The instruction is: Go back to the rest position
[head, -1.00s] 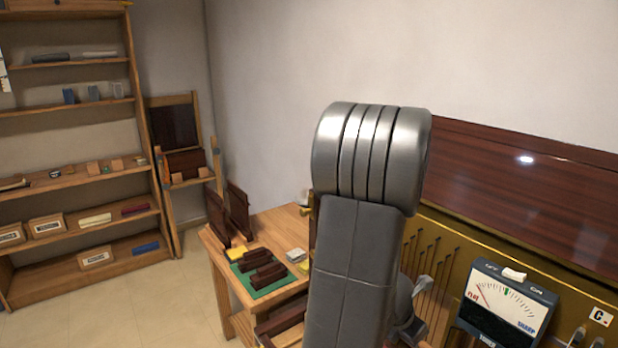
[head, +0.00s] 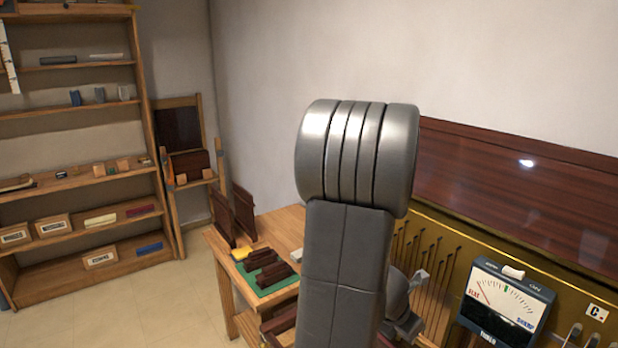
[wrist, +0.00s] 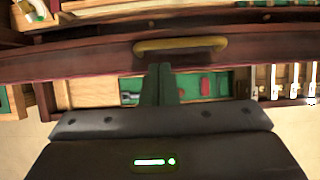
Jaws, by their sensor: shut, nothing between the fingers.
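My gripper (wrist: 159,72) is in the wrist view, its two dark green fingers close together and shut with nothing between them. Beyond the fingertips is a dark red-brown wooden rail (wrist: 88,62) with a yellow curved handle (wrist: 180,45). I cannot tell whether the fingers touch the rail. In the head view my arm's grey link and silver joint fill the middle and hide part of the workbench and the piano. My gripper's fingers cannot be made out there.
A wooden workbench (head: 283,228) holds a green mat (head: 274,284) with dark wooden pieces. A tuner meter (head: 505,298) stands at the right before the piano's glossy panel (head: 480,178). A shelf (head: 75,182) stands at the left. Floor (head: 140,305) between is clear.

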